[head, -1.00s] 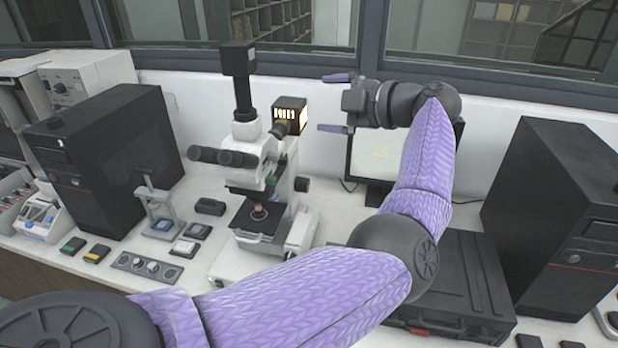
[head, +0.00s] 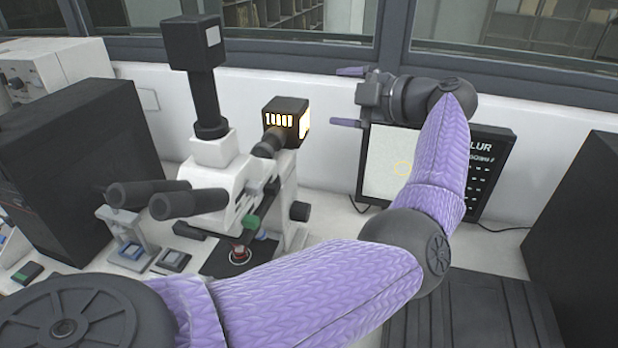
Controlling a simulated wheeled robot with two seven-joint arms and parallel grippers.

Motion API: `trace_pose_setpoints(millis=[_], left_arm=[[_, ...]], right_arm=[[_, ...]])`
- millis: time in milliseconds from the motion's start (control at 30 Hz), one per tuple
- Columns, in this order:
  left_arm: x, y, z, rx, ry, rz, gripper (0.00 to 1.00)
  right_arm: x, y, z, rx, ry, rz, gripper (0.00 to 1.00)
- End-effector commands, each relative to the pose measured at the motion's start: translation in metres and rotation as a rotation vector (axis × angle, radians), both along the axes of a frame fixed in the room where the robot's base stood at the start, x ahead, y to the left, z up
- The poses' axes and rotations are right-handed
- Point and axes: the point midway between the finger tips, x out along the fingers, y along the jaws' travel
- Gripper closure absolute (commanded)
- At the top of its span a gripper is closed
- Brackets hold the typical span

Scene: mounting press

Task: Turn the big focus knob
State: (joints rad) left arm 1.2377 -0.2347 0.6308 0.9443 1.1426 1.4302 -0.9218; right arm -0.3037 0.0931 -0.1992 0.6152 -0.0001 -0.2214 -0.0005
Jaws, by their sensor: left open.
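The white microscope (head: 212,180) stands left of the middle, with black eyepieces and a black camera on top. A black round knob (head: 299,211) sticks out on the right side of its stand and looks like the focus knob. My left gripper (head: 348,97) is open and empty, with its two purple fingers pointing left. In the picture it is above and to the right of the knob, clearly apart from it, right of the lit lamp housing (head: 286,120). My right gripper is not in view.
A monitor (head: 386,160) stands behind my left arm, its screen partly covered. Black computer cases stand at the far left (head: 80,170) and right (head: 585,230). A black case (head: 470,315) lies at the lower right. White bench shows between microscope and monitor.

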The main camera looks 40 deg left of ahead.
Motion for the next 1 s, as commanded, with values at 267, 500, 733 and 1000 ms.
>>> trace_pose_setpoints(millis=[267, 500, 733, 1000], left_arm=[[0.002, 0.000, -0.076, 0.000, 0.010, 0.000, 0.00], [0.007, 0.000, -0.172, 0.000, 0.032, 0.000, 0.00], [0.015, 0.000, -0.293, 0.000, 0.072, 0.000, 0.00], [0.015, 0.010, -0.316, 0.001, 0.080, 0.002, 0.00]], right_arm=[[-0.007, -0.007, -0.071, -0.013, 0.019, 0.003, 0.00], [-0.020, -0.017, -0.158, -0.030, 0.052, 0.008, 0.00], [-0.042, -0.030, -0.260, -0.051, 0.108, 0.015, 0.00], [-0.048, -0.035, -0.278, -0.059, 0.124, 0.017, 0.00]])
